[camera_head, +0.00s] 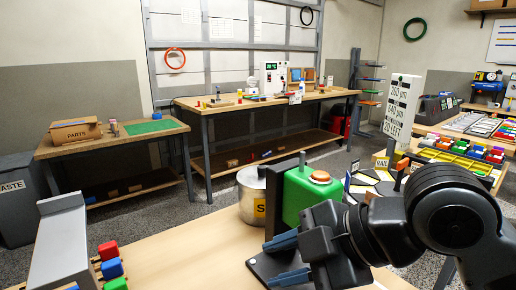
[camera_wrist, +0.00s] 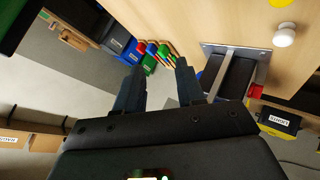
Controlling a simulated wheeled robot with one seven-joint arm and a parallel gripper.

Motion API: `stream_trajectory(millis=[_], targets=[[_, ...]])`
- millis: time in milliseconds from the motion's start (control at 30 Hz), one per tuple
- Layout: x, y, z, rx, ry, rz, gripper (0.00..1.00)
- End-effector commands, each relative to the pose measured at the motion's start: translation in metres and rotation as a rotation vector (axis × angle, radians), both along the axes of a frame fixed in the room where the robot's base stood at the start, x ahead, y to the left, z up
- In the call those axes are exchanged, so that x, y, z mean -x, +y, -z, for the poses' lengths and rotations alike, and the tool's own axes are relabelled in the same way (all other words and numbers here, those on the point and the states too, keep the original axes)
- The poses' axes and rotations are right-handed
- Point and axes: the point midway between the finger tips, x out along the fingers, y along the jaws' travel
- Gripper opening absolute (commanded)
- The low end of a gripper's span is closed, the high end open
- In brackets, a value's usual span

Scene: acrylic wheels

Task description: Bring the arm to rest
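My arm (camera_head: 452,215) reaches in from the right in the head view, folded at a large black joint. My gripper (camera_head: 272,264) points left above the near wooden table. Its two dark blue-grey fingers stand apart with nothing visible between them. In the wrist view the gripper (camera_wrist: 160,67) also shows a clear gap between its fingertips. In the head view a green device (camera_head: 300,197) with an orange-brown round top stands just behind the gripper and is partly hidden by it. I cannot tell whether they touch.
On the near table, a grey sloped piece (camera_head: 60,252) and red, blue and green blocks (camera_head: 111,268) are at the left. Bare tabletop (camera_head: 180,255) lies left of my gripper. Workbenches (camera_head: 260,102) line the back wall.

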Motion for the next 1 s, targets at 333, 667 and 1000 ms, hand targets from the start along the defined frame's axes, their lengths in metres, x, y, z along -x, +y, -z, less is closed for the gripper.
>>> stream_trajectory(millis=[333,667,1000], targets=[[-0.008,0.054,-0.050,-0.581,0.028,0.266,0.38],[-0.004,0.037,-0.042,-0.991,0.127,0.594,0.38],[0.038,-0.010,0.026,-1.220,0.211,0.975,0.38]])
